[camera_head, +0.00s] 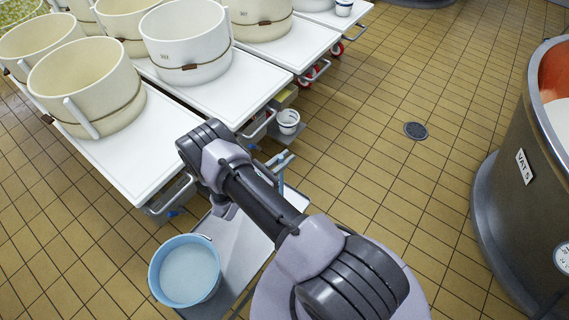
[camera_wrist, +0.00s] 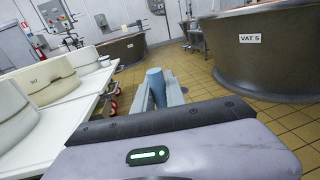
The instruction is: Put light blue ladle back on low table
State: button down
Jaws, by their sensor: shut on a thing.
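My gripper (camera_wrist: 160,96) is shut on the light blue ladle (camera_wrist: 156,84), whose rounded blue part shows between the two fingers in the wrist view. In the head view the ladle is mostly hidden behind my arm; only small light blue parts (camera_head: 280,183) show past the wrist. The low table (camera_head: 238,250) has a pale top and lies below my arm in the head view, partly covered by it. I cannot tell from these views whether the ladle touches the table.
A light blue bucket (camera_head: 186,272) stands at the low table's left end. White carts (camera_head: 135,160) with large cream tubs (camera_head: 88,85) stand at the upper left. A small white bucket (camera_head: 288,121) sits by a cart. A vat marked VAT 5 (camera_head: 520,190) stands right.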

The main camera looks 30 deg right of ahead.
notch_tip(320, 180, down, 3)
jog(key=shift+a+r, duration=0.1)
jog(key=shift+r, duration=0.05)
jog(key=shift+b, duration=0.4)
jog(key=c, duration=1.4)
grip_release()
